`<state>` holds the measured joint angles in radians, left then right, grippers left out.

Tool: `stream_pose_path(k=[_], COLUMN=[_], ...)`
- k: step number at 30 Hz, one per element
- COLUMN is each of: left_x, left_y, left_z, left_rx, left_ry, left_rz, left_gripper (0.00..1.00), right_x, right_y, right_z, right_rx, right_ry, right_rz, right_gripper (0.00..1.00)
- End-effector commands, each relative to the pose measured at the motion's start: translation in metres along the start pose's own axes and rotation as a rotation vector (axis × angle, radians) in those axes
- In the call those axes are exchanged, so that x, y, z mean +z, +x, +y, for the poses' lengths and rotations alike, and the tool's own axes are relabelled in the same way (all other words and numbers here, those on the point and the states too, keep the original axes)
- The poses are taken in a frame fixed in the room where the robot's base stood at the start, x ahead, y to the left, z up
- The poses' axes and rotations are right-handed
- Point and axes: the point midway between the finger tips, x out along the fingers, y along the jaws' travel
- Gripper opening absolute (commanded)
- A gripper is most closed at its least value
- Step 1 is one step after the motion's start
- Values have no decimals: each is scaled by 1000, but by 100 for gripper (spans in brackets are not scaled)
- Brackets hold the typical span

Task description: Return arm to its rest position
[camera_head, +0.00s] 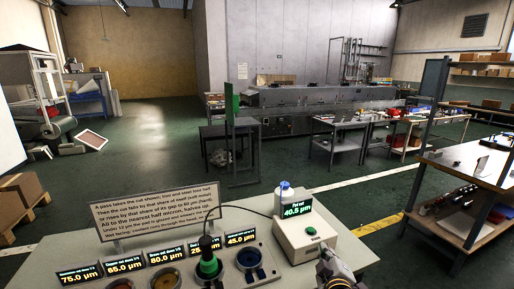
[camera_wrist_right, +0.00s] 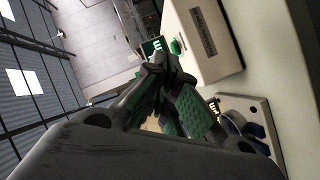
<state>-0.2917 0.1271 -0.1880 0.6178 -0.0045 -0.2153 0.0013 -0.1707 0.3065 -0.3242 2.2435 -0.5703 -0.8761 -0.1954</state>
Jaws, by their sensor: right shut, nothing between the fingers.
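My right gripper (camera_head: 328,256) shows at the bottom edge of the head view, low and to the right of the middle. It is just in front of the white instrument box (camera_head: 308,238), over the front of the pale bench (camera_head: 362,250). In the right wrist view its two dark fingers with green pads (camera_wrist_right: 168,68) are together and hold nothing. The white box (camera_wrist_right: 205,40) shows beyond them. I cannot tell whether the fingers touch it. Most of the right arm is outside the head view. My left gripper is not in view.
The bench holds a sign (camera_head: 158,212), a row of lit displays (camera_head: 160,257), round cups (camera_head: 249,259) and a green piece with a black top and cable (camera_head: 208,264). A bottle-like item (camera_head: 284,193) stands at the white box. A shelved workbench (camera_head: 470,165) stands right; open floor lies beyond.

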Motion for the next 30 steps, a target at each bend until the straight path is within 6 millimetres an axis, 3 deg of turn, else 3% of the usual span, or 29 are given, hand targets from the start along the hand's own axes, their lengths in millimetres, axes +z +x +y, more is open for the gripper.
stream_pose_path(k=[6,15,30], left_x=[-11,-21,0], left_y=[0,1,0], left_z=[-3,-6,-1], left_rx=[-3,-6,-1], left_ry=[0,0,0], left_rz=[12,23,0], left_gripper=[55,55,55], right_x=[62,124,153], right_y=[-35,-106,-179], right_z=[-46,-106,-144], right_rx=[-188,-433,-628], right_ry=[222,461,612], right_rz=[-232,-536,-772], right_gripper=[0,0,0])
